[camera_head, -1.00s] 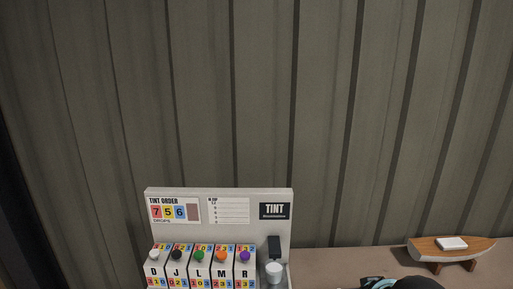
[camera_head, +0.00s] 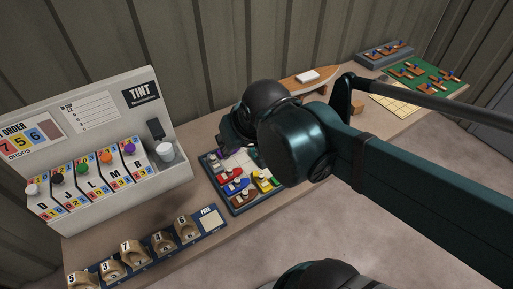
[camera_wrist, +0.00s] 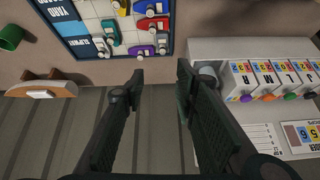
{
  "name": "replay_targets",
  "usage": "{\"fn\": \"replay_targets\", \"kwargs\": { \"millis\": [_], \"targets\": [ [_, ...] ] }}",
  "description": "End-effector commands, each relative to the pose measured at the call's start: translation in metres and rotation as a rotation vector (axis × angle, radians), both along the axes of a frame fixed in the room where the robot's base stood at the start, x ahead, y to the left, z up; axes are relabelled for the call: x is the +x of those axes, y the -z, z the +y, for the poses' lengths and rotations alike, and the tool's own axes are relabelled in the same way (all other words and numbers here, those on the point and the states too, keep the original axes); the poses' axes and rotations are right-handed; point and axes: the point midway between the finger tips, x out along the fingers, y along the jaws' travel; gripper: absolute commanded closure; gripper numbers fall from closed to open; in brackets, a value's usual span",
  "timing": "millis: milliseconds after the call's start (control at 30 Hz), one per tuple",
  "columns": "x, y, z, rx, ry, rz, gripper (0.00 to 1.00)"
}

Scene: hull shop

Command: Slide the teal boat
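The board of small boats (camera_head: 241,212) lies on the bench, partly covered by my arm. Red (camera_head: 229,174), blue (camera_head: 237,187), yellow (camera_head: 264,184) and brown (camera_head: 243,200) boats show on it. The board also shows upside down at the top of the wrist view (camera_wrist: 70,29). My gripper (camera_wrist: 161,71) is open and empty.
The tint dispenser (camera_head: 150,187) stands left of the board. A row of numbered holders (camera_head: 132,252) runs along the front. A wooden boat model (camera_head: 296,85) stands behind my arm. A green mat with small pieces (camera_head: 442,92) lies at far right.

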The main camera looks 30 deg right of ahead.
Motion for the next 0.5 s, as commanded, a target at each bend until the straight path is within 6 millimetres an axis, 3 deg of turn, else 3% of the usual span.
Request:
{"fn": "replay_targets", "kwargs": {
  "millis": [500],
  "targets": [
    [0.048, 0.019, -0.033, 0.052, 0.147, 0.121, 0.71]
  ]
}}
